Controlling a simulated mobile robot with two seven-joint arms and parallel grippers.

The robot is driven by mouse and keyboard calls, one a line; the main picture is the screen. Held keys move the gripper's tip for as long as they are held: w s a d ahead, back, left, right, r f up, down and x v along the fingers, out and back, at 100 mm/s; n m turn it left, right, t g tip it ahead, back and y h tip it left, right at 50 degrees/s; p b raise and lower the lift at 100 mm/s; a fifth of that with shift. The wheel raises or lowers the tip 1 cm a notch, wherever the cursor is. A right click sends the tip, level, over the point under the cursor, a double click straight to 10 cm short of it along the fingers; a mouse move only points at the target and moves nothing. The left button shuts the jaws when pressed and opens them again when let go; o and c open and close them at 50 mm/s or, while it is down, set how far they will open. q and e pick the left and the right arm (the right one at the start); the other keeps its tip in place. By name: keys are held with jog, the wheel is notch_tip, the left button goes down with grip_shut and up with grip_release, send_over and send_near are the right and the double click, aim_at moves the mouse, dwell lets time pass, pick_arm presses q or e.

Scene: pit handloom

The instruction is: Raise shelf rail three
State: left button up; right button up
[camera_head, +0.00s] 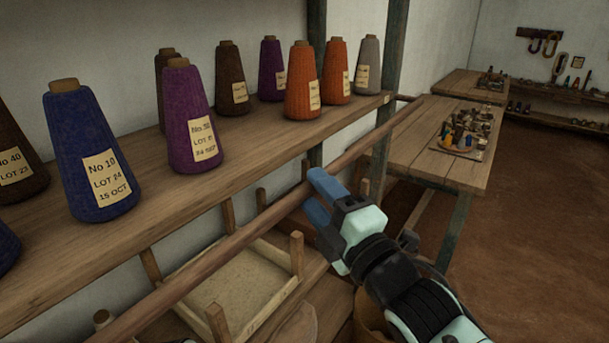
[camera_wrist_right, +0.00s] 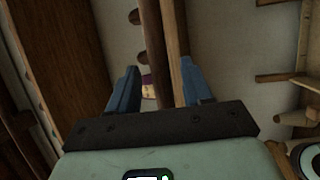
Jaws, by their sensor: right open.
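The shelf rail, a long brown wooden pole (camera_head: 245,236), runs slantwise along the front of the cone shelf (camera_head: 262,142), a little below its front edge. It passes in front of the shelf's end post. My right gripper (camera_head: 320,198) is open with its blue fingers at the middle of the rail, one above and one below it. In the right wrist view the rail (camera_wrist_right: 174,50) runs between the open fingers (camera_wrist_right: 155,90). I cannot tell whether either finger touches it. My left gripper is not in view.
Several labelled yarn cones, including a navy one (camera_head: 88,150) and a purple one (camera_head: 190,115), stand on the shelf above the rail. A wooden frame tray (camera_head: 232,285) lies below. A worktable (camera_head: 405,150) stands beyond at right. Bare floor (camera_head: 540,215) lies to the right.

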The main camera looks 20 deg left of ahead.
jog(key=shift+p+x, duration=0.5)
jog(key=shift+x, duration=1.7)
